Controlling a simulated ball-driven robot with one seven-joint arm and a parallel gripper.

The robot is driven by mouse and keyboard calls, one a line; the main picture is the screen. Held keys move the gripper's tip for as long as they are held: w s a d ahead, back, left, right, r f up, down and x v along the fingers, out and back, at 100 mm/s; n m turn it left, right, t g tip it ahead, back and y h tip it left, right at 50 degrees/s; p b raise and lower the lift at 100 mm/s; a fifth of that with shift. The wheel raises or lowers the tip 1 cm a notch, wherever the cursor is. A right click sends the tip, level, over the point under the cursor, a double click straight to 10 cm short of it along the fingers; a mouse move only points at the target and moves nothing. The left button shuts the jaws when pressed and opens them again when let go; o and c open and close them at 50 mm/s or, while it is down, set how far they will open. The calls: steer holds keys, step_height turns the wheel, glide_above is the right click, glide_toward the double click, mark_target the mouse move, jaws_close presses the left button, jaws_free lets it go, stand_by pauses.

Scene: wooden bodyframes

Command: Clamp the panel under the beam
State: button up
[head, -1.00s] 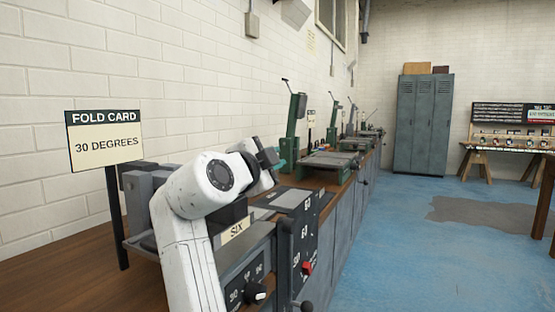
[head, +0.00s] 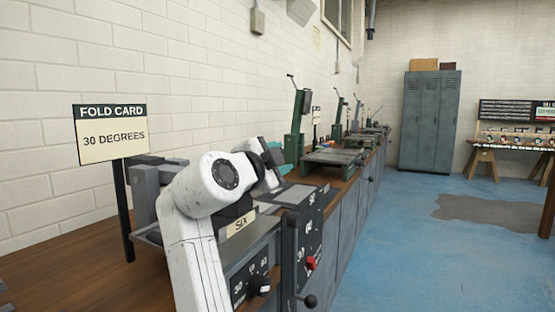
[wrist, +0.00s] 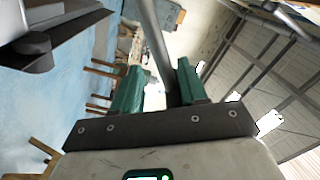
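The folding machine labelled SIX (head: 241,222) stands on the bench in front of me, partly hidden by my white arm. A flat grey plate (head: 290,194) lies on its far side; I cannot tell whether it is the panel. The beam and its clamping parts are mostly hidden behind my arm. My gripper (head: 272,154) is above the machine, its green fingertips pointing away. In the wrist view my gripper (wrist: 160,88) has its two green fingers apart, with a long grey bar (wrist: 153,35) between or just beyond them. I see no firm grip on the bar.
A card reading FOLD CARD 30 DEGREES (head: 111,134) stands at left. The machine's dial panel has a red knob (head: 311,263) and a black ball handle (head: 309,300). More green machines (head: 298,125) line the bench.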

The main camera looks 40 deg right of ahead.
steer(key=shift+r, duration=0.1)
steer(key=shift+s+a, duration=0.1)
steer(key=shift+a, duration=0.05)
steer(key=p+v, duration=0.1)
steer(key=v, duration=0.9)
steer(key=shift+a, duration=0.2)
steer(key=shift+s, duration=0.1)
